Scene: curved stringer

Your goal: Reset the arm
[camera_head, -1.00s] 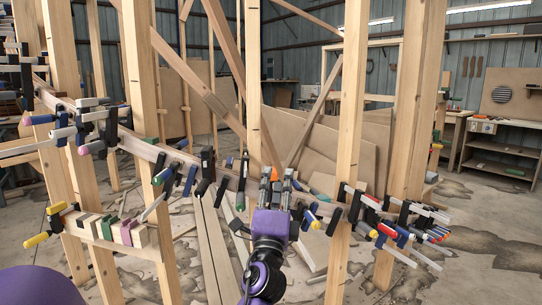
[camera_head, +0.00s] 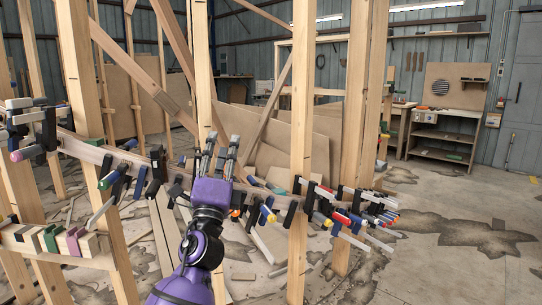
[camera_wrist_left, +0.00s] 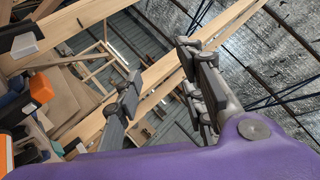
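My left gripper (camera_head: 221,152), purple with grey fingers, points up and away in the middle of the head view. Its two fingers stand apart and nothing shows held between them; in the left wrist view the gripper (camera_wrist_left: 160,82) also shows a gap, with posts behind. It appears in front of the curved wooden stringer (camera_head: 90,151), which runs across the timber posts with clamps on it. Whether it touches the stringer is unclear. My right gripper is out of view.
Clamps with blue and red handles (camera_head: 345,215) crowd the stringer's right end. More clamps (camera_head: 35,130) hang at the left. Upright posts (camera_head: 303,120) stand close by the gripper. A workbench (camera_head: 440,140) stands at the back right, with open stained floor (camera_head: 450,235) before it.

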